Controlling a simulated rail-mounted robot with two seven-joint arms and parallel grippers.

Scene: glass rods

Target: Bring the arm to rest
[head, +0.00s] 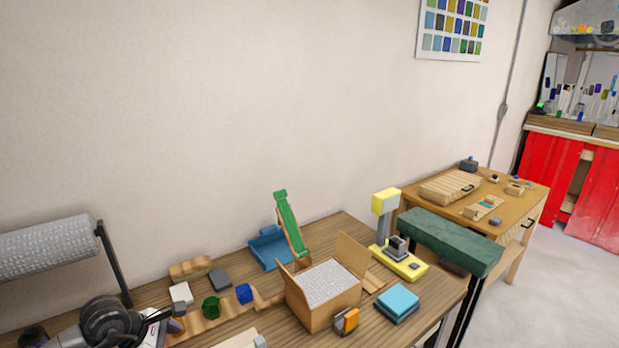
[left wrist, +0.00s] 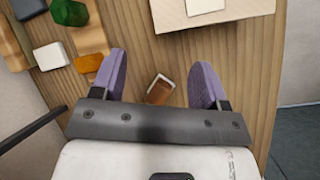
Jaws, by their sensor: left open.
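My left gripper (head: 178,318) comes in at the lower left of the head view, over the wooden bench (head: 335,226). In the left wrist view my left gripper (left wrist: 160,78) shows two purple finger pads standing wide apart. Nothing is held between them. A small brown block with a white end (left wrist: 160,90) shows in the gap between the pads, apparently on the bench below; neither pad touches it. My right gripper is in neither view.
A wavy wooden rack (head: 212,322) holds green (head: 211,307) and blue (head: 245,293) pieces near the gripper. An open cardboard box (head: 322,306), a blue tray with a green piece (head: 272,250) and a roll on a stand (head: 45,243) stand around. Wall space above is free.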

